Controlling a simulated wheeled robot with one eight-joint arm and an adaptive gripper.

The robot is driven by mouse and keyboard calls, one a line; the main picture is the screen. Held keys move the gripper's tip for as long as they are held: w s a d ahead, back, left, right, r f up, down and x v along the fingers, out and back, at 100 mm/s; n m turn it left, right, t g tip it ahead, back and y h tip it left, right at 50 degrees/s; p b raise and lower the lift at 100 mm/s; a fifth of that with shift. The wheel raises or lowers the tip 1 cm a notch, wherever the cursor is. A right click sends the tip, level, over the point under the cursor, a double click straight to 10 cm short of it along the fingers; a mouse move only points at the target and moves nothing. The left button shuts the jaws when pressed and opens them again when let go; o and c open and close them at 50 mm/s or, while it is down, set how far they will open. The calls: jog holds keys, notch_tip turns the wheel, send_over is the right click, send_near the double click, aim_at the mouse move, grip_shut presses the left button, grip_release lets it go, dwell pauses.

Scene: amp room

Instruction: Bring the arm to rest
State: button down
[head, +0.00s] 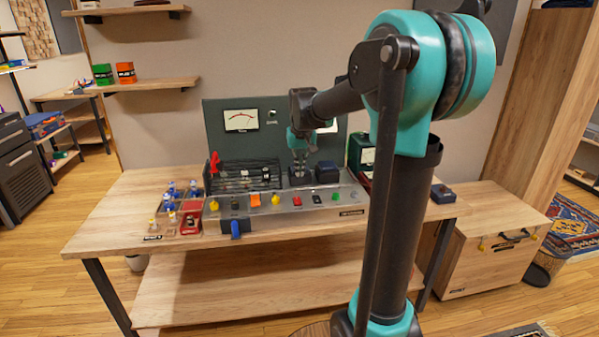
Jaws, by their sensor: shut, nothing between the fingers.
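My arm, teal and dark, rises on the right of the head view and reaches forward over the workbench (130,205). My gripper (300,177) hangs fingers down at the far end of the arm, over the back part of the grey control panel (290,200). It is small in this view; its fingers are together with nothing held. A dark box-shaped part lies close to the fingertips, and I cannot tell whether they touch it. The forearm hides part of the dark upright board (220,130) behind.
A wire rack (243,175) and a red tool (214,164) stand left of the gripper. A dark blue box (327,172) and a green meter case (360,150) are to its right. A wooden chest (490,245) stands at right.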

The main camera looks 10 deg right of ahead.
jog(key=s+d+f, duration=0.1)
jog(key=s+f, duration=0.4)
jog(key=s, duration=0.4)
jog(key=s+d+f+t, duration=0.1)
jog(key=s+f, duration=0.5)
jog(key=s, duration=0.3)
jog(key=s+d+f, duration=0.2)
jog(key=s+f, duration=0.4)
jog(key=s, duration=0.3)
